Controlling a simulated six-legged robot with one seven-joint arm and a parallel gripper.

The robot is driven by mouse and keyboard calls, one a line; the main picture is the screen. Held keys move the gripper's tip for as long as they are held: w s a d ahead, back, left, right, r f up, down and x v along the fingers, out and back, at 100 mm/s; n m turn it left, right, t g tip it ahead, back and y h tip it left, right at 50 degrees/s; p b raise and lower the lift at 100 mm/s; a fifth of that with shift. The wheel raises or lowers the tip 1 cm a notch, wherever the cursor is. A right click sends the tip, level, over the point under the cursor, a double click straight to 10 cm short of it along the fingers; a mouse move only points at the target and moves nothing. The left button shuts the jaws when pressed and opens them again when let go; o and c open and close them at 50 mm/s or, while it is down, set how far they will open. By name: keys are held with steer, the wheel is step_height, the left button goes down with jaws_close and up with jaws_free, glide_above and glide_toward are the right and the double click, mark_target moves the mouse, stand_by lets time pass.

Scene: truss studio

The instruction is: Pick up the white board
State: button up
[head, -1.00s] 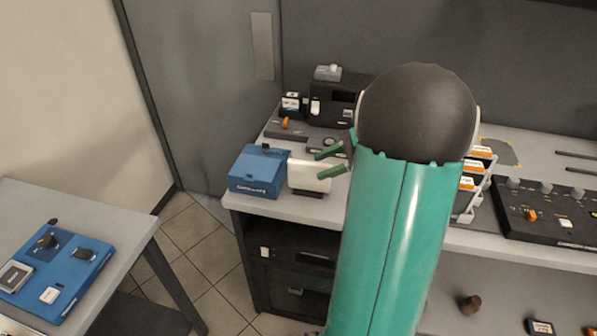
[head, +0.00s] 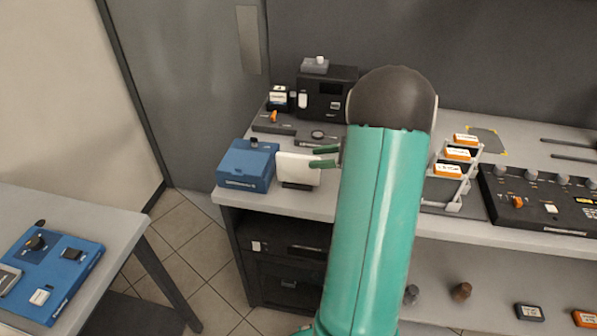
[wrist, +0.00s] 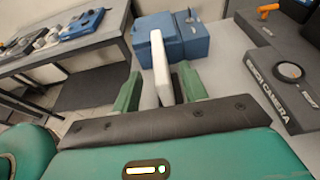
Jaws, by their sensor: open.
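The white board (head: 297,168) stands upright in a dark slotted base on the grey bench, just right of a blue box (head: 247,165). My gripper (head: 324,157) is at the board's right side, its green fingers pointing left at it. In the wrist view the white board (wrist: 160,66) stands between my two open fingers (wrist: 157,92), with the blue box (wrist: 182,42) just beyond. The board's lower part is hidden behind my gripper's dark edge in the wrist view.
Behind the board are a black camera (head: 328,92) and small parts. A rack with orange-topped cards (head: 452,168) and a black control panel (head: 545,200) lie to the right. A second table (head: 95,228) with a blue panel is at left.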

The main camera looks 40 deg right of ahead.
mark_target(298, 170)
steer(key=x, duration=0.5)
jaws_close()
